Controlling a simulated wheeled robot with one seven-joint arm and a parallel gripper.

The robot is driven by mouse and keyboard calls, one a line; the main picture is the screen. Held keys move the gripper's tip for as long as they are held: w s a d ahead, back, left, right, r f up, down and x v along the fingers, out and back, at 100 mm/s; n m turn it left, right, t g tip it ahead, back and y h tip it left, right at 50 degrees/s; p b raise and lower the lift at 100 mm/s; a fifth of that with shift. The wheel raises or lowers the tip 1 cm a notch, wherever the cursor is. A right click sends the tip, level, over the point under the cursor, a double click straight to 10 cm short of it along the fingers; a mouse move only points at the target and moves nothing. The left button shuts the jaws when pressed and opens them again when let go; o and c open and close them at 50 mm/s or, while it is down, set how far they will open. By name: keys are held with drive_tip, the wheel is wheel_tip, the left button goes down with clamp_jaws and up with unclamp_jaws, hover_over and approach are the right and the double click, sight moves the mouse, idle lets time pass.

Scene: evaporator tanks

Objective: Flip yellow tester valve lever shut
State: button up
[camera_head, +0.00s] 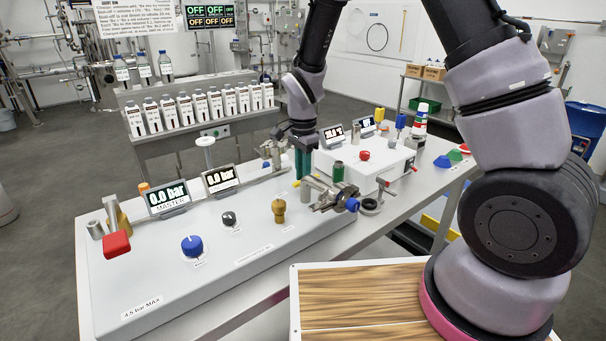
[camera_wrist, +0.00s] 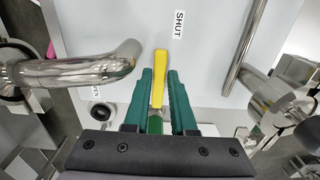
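In the wrist view the yellow lever (camera_wrist: 159,78) lies between the two green fingers of my gripper (camera_wrist: 160,77). Its free end points up the picture, a little left of the SHUT label (camera_wrist: 179,24). The fingers stand close together on either side of it; whether they press on it cannot be told. A darker green part lies below the yellow, between the fingers. In the head view my gripper (camera_head: 304,163) hangs downward over the rear of the grey panel, and a small yellow bit (camera_head: 297,183) shows just below it. The lever's pivot is hidden.
A bent metal pipe (camera_wrist: 85,70) is close left of the fingers, and a thin rod (camera_wrist: 245,45) runs to the right. In the head view a metal fitting with a blue knob (camera_head: 352,204) and a white instrument box (camera_head: 372,155) stand near my gripper.

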drive_tip(key=shift+o, duration=1.2)
wheel_tip(320, 180, up, 11)
drive_tip(key=shift+f, duration=0.1)
drive_tip(key=s+d+r+n+t+y, duration=0.1)
drive_tip(key=s+d+r+n, duration=0.1)
drive_tip(key=d+r, duration=0.45)
drive_tip(key=s+d+r+n+t+y, duration=0.1)
drive_tip(key=s+d+r+t, duration=0.15)
drive_tip(key=d+r, duration=0.4)
drive_tip(key=s+d+r+n+t, duration=0.3)
drive_tip(key=s+d+r, duration=0.4)
drive_tip(key=s, duration=0.5)
drive_tip(key=shift+d+r+n+t, duration=0.35)
drive_tip(key=shift+r+n, duration=0.25)
drive_tip(key=shift+r, duration=0.05)
